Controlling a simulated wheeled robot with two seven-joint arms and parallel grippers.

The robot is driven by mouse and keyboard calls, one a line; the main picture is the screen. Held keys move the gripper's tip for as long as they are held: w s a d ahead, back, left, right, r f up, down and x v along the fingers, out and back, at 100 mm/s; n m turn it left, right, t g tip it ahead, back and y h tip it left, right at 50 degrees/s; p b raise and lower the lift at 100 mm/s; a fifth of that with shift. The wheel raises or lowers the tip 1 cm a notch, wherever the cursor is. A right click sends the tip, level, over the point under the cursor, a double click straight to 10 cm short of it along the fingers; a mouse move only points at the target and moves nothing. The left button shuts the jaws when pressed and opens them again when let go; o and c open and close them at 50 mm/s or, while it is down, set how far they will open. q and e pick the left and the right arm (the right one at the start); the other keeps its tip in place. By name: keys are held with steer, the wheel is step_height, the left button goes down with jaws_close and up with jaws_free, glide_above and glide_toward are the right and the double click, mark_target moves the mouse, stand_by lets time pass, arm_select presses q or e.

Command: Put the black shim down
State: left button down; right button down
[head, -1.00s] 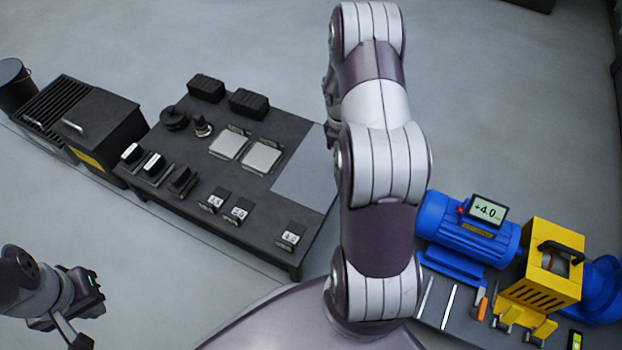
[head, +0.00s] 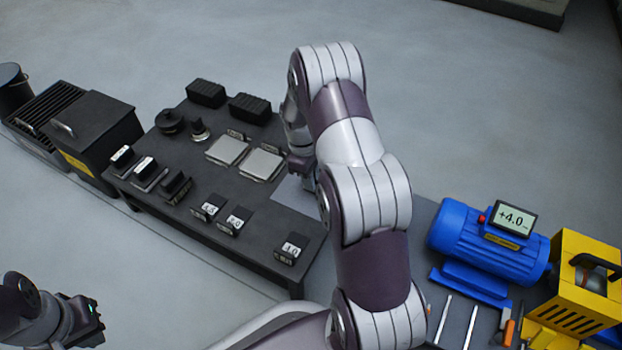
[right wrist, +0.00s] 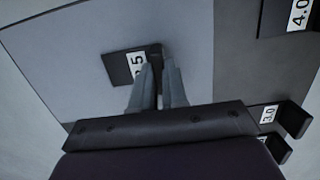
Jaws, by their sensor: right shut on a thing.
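In the right wrist view my right gripper (right wrist: 160,85) is shut on the black shim (right wrist: 122,70). The shim is a thin black plate with a white label ending in 5; a finger hides the rest of the label. The shim is over the light grey pad (right wrist: 85,45), touching it or just above; I cannot tell which. In the head view my forearm hides the shim and most of the right gripper, beside the pad (head: 292,196). My left gripper (head: 92,318) is at the lower left, away from the bench; its jaw opening is unclear.
Labelled shim holders (head: 235,220) stand along the dark bench's (head: 255,200) near edge, with the 4.0 one (head: 291,248) nearest the pad. Two metal plates (head: 262,164) lie left of the pad. A blue motor (head: 485,238) and yellow unit (head: 580,290) stand at right.

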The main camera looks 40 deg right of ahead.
steer(key=c, duration=1.1)
jaws_free()
steer(key=shift+f, duration=0.1)
steer(key=shift+c, duration=0.2)
step_height(320, 180, up, 12)
steer(key=w+p, duration=0.2)
steer(key=p, duration=0.7)
steer(key=s+a+r+m+t, duration=0.1)
steer(key=s+a+r+m, duration=0.1)
steer(key=s+a+r, duration=0.3)
steer(key=s+a+r+m+t, duration=0.2)
steer(key=s+a+r, duration=0.3)
steer(key=s+a, duration=0.6)
steer(key=shift+s+a+m+y, duration=0.2)
steer(key=shift+m+y, duration=0.2)
steer(key=shift+m, duration=0.2)
